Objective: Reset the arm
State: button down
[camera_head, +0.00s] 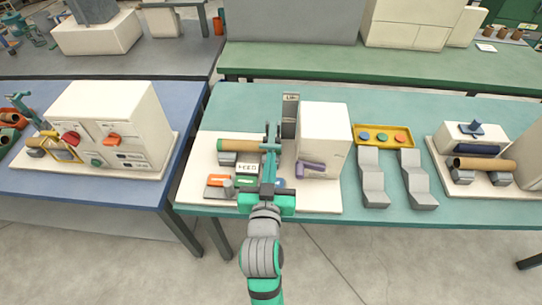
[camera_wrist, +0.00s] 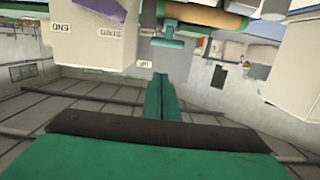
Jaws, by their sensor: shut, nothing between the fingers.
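My gripper (camera_head: 270,143) reaches forward over the middle station on the teal table (camera_head: 225,117). Its two fingers lie together with nothing between them. In the wrist view the closed fingers (camera_wrist: 160,97) point at the station, which appears upside down. A brown roll (camera_head: 236,146) lies on the station just left of the fingertips. A white machine box (camera_head: 325,138) with a purple handle (camera_head: 311,167) stands to the right. My gripper and arm hide part of the station's middle. I cannot tell whether the fingers touch anything there.
A yellow tray (camera_head: 357,136) with coloured buttons and two grey stepped holders (camera_head: 373,182) stand right of the station. Another station with a brown roll (camera_head: 484,164) is at far right. A blue table (camera_head: 60,208) with a white machine (camera_head: 103,121) is at left.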

dwell(0.6)
jog(key=s+d+f+n+y, duration=0.15)
jog(key=s+d+f, duration=0.25)
jog(key=s+f, duration=1)
jog(key=s+f+m+g+h, duration=0.1)
jog(key=s, duration=1.8)
jog(key=shift+d+m+h, duration=0.15)
jog(key=shift+m+h, duration=0.2)
